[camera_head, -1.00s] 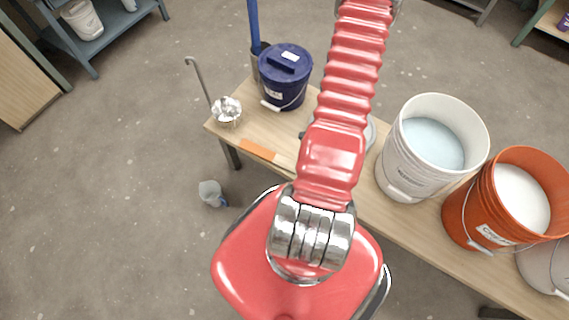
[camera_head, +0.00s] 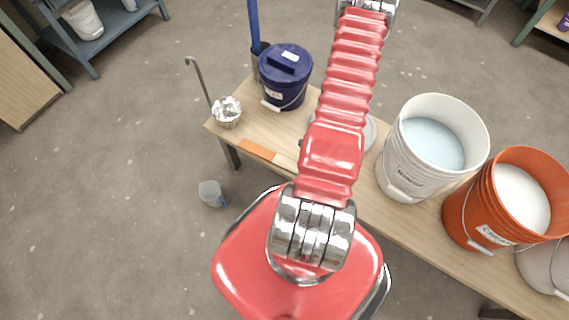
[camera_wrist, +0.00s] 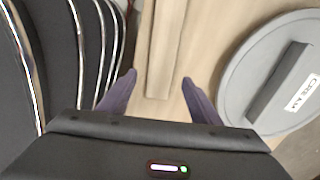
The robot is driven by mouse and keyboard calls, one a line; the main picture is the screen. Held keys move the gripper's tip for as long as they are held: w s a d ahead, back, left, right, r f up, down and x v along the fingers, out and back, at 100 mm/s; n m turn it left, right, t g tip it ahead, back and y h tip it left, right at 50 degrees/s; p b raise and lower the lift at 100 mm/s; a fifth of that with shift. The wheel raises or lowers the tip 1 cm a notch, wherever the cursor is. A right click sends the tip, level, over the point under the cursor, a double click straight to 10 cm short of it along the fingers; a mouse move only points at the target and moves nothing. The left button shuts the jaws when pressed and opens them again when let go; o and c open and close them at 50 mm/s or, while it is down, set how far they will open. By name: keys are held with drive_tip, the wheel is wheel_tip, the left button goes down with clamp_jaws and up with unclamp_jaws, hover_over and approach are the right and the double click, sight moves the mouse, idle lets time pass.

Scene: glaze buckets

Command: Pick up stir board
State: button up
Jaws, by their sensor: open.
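The stir board looks like a flat pale wooden strip (camera_wrist: 166,45) on the tabletop in the wrist view, running away from me with its near end between my fingertips. In the head view a strip with an orange end (camera_head: 257,150) and a paler part lies along the table's front edge, running under my arm; it appears to be the same board. My gripper (camera_wrist: 159,82) is open, its two dark fingers apart on either side of the board's near end. Whether they touch it I cannot tell. In the head view my arm hides the gripper.
A grey lid (camera_wrist: 233,80) lies right of the board. A small container (camera_head: 211,193) is on the floor.

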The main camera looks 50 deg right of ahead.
drive_tip(key=shift+f, duration=1.9)
drive_tip(key=c, duration=1.4)
